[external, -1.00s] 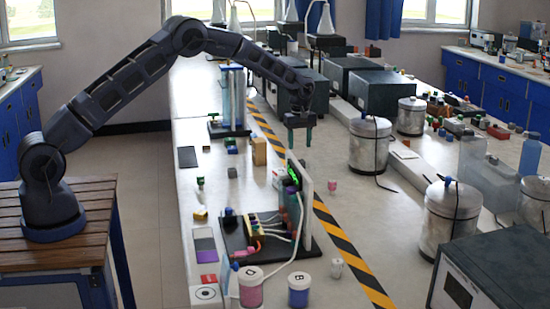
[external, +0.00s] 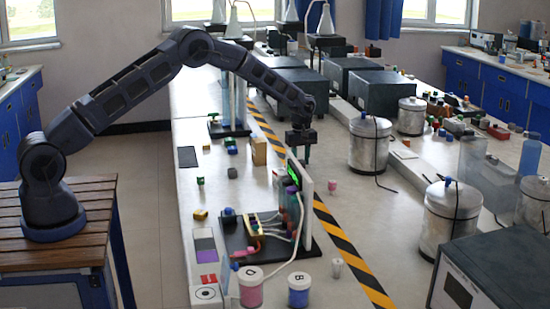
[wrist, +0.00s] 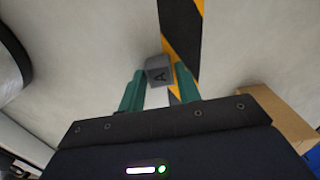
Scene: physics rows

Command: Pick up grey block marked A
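In the external view my gripper (external: 301,157) points down over the bench, behind the upright panel with the green display. I cannot make out the block there.
The upright panel (external: 306,210) with tubes and wires stands near the gripper. A metal canister (external: 368,150) is to its right, and a wooden block (external: 259,151) to its left. The wrist view shows a wooden block (wrist: 275,115) at right.

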